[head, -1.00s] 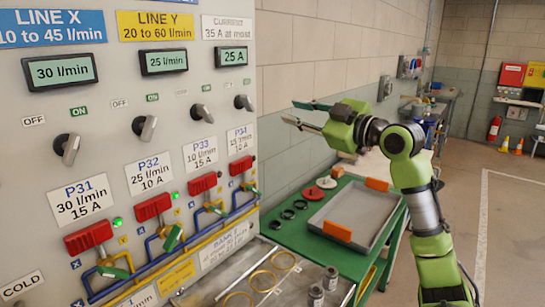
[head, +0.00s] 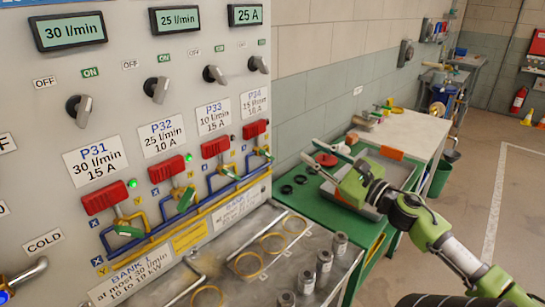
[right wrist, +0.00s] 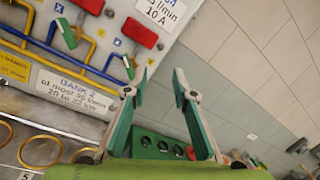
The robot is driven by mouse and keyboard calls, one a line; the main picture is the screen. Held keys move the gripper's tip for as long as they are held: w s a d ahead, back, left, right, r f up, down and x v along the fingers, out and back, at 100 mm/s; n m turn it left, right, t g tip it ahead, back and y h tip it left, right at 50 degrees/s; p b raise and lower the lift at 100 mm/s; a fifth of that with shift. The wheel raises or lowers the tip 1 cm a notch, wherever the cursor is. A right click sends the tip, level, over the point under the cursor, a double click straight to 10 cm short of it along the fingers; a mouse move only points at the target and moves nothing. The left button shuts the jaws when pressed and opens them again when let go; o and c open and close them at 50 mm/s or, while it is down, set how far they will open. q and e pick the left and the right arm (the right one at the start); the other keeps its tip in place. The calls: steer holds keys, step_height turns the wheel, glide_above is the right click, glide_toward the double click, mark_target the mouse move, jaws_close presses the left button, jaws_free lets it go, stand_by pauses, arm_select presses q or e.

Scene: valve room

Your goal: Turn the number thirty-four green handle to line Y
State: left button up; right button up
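The green handle of number thirty-four (head: 264,153) sits below the red block of P34 (head: 255,128), at the right end of the panel's row. Yellow and blue pipes run beside it. My right gripper (head: 312,151) is open and empty, to the right of the handle and apart from it. In the right wrist view my open fingers (right wrist: 155,88) point towards the panel edge. There the P34 red block (right wrist: 139,32) shows beyond the fingertips, with its handle (right wrist: 128,66) near the left fingertip in the picture. My left gripper is not in view.
The neighbouring P33 handle (head: 222,180) is close on the left. The line Y display (head: 174,20) reads 25 l/min. Below the panel, a metal ledge (head: 225,272) carries rings and cylinders. A green table (head: 296,206) with a tray stands under my right gripper.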

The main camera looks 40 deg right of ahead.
mark_target(271, 157)
step_height(271, 157, down, 5)
steer(key=s+a+n+g+y, duration=0.1)
steer(key=a+n+g+y, duration=0.1)
steer(key=n, duration=0.2)
steer(key=w, duration=0.4)
steer(key=w+a+p, duration=0.1)
steer(key=w, duration=0.8)
steer(key=shift+w+a+p, duration=0.25)
steer(key=shift+w+p, duration=0.05)
jaws_close()
